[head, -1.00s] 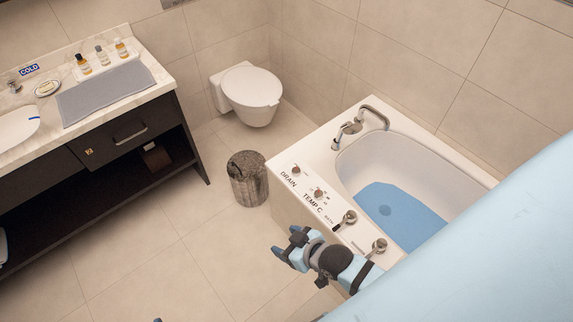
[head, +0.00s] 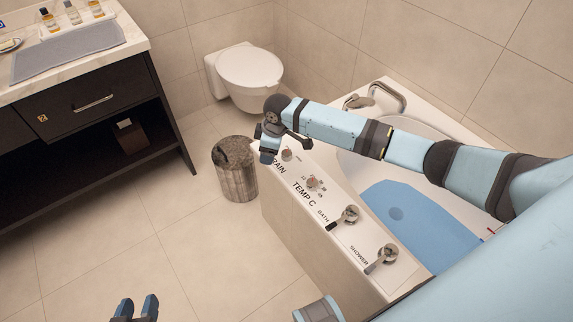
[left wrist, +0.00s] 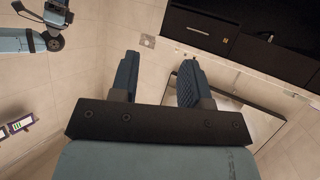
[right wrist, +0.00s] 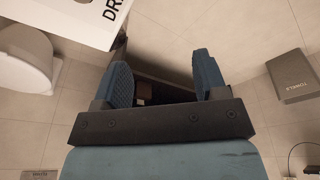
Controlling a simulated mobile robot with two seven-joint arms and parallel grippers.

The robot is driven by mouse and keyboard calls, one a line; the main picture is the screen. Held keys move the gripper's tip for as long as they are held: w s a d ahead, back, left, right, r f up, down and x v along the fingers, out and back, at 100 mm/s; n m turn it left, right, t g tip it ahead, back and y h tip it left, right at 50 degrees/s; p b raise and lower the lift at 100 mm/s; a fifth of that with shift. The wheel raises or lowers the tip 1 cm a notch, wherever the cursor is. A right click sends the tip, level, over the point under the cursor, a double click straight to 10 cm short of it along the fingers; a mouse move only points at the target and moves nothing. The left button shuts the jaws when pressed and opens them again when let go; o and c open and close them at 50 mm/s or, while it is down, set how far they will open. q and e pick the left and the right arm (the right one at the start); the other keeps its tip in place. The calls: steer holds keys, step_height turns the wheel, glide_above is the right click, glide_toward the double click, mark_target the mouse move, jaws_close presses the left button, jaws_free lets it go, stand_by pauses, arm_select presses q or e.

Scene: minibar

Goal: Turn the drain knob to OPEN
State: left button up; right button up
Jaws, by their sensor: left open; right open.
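The temperature knob (head: 312,183), bath lever (head: 347,217) and shower lever (head: 384,257) line the same rim. A bin (head: 235,175) stands left of the tub, with the toilet (head: 249,75) behind. A dark cabinet (head: 95,125) is at the left. Floor between is clear.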

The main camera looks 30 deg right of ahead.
step_height(320, 180, up, 2)
steer(key=g+h+b, duration=0.1)
steer(key=h+b, duration=0.1)
steer(key=b, duration=0.2)
glide_above(287, 153)
steer(key=shift+g, duration=0.3)
step_height(287, 153, down, 12)
steer(key=b, duration=0.4)
steer(key=shift+r, duration=0.15)
arm_select(q)
steer(key=w+d+r+t+h, duration=0.1)
steer(key=d+r+t+h, duration=0.2)
steer(key=d+r+t, duration=0.1)
steer(key=shift+w+r, duration=0.35)
steer(key=shift+w, duration=0.05)
arm_select(e)
steer(key=shift+f, duration=0.6)
steer(key=c, duration=0.9)
arm_select(q)
steer(key=shift+r, duration=0.1)
arm_select(e)
steer(key=shift+r, duration=0.1)
